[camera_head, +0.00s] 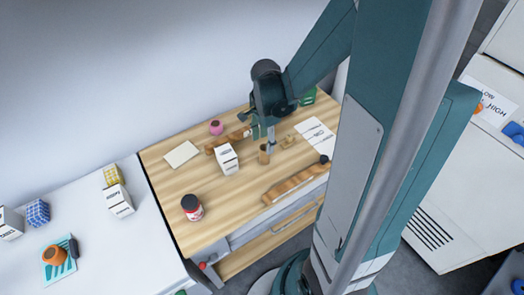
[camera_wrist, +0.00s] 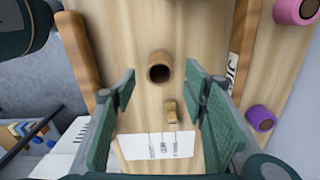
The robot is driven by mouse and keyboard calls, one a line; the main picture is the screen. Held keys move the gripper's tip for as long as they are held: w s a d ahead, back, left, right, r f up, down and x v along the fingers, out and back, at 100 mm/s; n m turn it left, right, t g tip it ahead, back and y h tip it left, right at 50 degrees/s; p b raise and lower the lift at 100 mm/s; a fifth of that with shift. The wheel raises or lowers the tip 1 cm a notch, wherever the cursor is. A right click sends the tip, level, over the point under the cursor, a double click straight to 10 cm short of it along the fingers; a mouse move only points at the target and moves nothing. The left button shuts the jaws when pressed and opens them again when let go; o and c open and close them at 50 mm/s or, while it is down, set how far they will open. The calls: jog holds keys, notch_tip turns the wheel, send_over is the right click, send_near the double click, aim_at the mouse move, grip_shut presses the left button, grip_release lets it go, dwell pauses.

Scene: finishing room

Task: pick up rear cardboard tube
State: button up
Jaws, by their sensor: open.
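A brown cardboard tube (camera_head: 264,154) stands upright on the wooden table (camera_head: 220,200), just below my gripper in the head view. In the wrist view the tube (camera_wrist: 159,67) shows its dark open top. It is between the lines of the two fingers but beyond their tips. My gripper (camera_wrist: 163,90) is open and empty, pointing down over the table; in the head view the gripper (camera_head: 264,136) partly covers the area behind the tube. A small tan piece (camera_wrist: 171,112) lies near the tube, and also shows in the head view (camera_head: 289,141). I see no second cardboard tube clearly.
A white box (camera_head: 228,159) stands just left of the tube. A long wooden piece (camera_head: 295,184) lies along the front edge, another (camera_head: 227,139) behind the box. A red jar (camera_head: 192,207), pink item (camera_head: 216,127) and white sheet (camera_head: 316,135) are also there.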

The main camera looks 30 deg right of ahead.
aim_at(265, 153)
jog(key=shift+f, duration=0.1)
dwell(0.3)
jog(key=shift+f, duration=1.25)
jog(key=shift+f, duration=0.1)
jog(key=shift+f+b, duration=0.85)
jog(key=shift+f, duration=1.65)
jog(key=shift+c, duration=0.6)
jog(key=c, duration=0.7)
